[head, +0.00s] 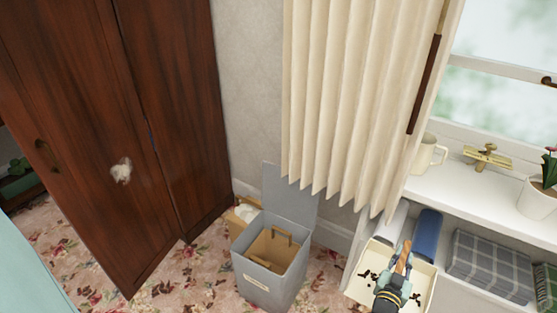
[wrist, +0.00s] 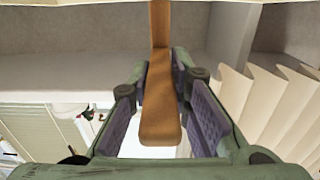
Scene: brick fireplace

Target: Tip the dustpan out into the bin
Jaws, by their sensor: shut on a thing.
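The cream dustpan (head: 378,257) is at the lower right of the head view, with dark bits lying in it. Its brown handle (head: 403,257) runs up between the fingers of my gripper (head: 396,283), which is shut on it. The handle also shows in the wrist view (wrist: 160,100), between the two finger pads (wrist: 160,108). The pan itself cannot be made out there. The grey bin (head: 262,277) stands on the floor to the left of the dustpan, its lid (head: 289,196) raised at the back. Brown card-like material with a handle shows inside the bin.
A small box with white contents (head: 245,211) stands behind the bin. A dark wooden wardrobe (head: 110,120) is at the left. A cream curtain (head: 350,90) hangs above. At right, a shelf holds a blue roll (head: 427,232) and plaid cloth (head: 490,262) below the sill.

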